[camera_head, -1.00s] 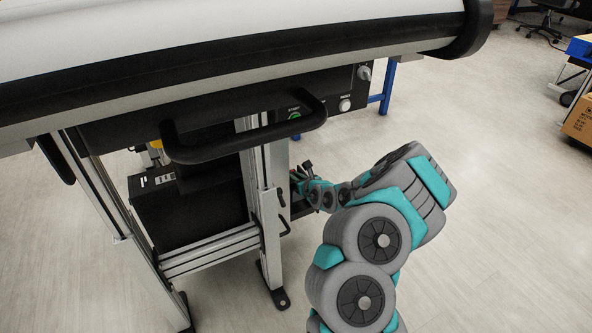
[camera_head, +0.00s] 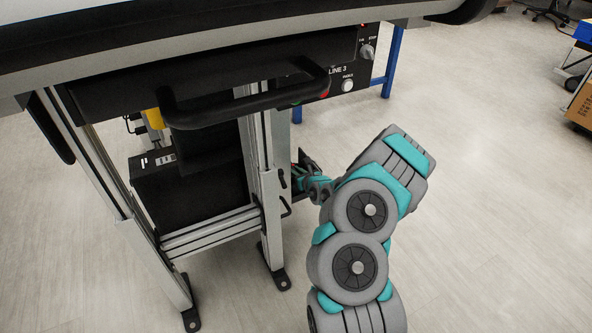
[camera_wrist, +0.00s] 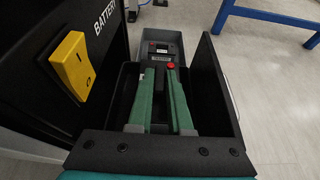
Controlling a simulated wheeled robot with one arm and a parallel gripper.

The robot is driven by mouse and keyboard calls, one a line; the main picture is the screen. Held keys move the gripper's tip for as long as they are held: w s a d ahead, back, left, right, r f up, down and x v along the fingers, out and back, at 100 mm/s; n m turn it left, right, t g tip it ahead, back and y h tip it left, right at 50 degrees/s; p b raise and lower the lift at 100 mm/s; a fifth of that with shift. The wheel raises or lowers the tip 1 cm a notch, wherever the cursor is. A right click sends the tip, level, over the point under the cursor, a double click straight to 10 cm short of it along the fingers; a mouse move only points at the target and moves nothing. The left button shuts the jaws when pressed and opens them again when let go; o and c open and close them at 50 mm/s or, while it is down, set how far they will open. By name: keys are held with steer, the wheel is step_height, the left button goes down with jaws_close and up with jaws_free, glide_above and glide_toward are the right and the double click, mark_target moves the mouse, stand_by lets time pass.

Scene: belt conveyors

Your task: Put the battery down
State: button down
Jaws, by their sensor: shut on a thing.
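In the wrist view my gripper (camera_wrist: 160,68) has two green fingers reaching forward, close together at their tips. They are shut on a dark block with a small red spot, apparently the battery (camera_wrist: 158,49). Its lower part is hidden by the fingers. A black open-topped holder (camera_wrist: 212,88) has walls on both sides of the fingers. At left is a black panel (camera_wrist: 48,105) marked BATTERY with a yellow switch (camera_wrist: 72,65). In the head view my gripper is mostly hidden beside the conveyor leg, and the battery cannot be made out.
The conveyor (camera_head: 230,45) spans the top of the head view, with a black handle (camera_head: 245,108) and a LINE 3 control box (camera_head: 345,75). A metal leg (camera_head: 268,190) stands close left of my arm.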

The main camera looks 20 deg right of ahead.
steer(key=c, duration=0.8)
jaws_free()
steer(key=shift+c, duration=0.2)
steer(key=p+v, duration=0.2)
steer(key=v, duration=1)
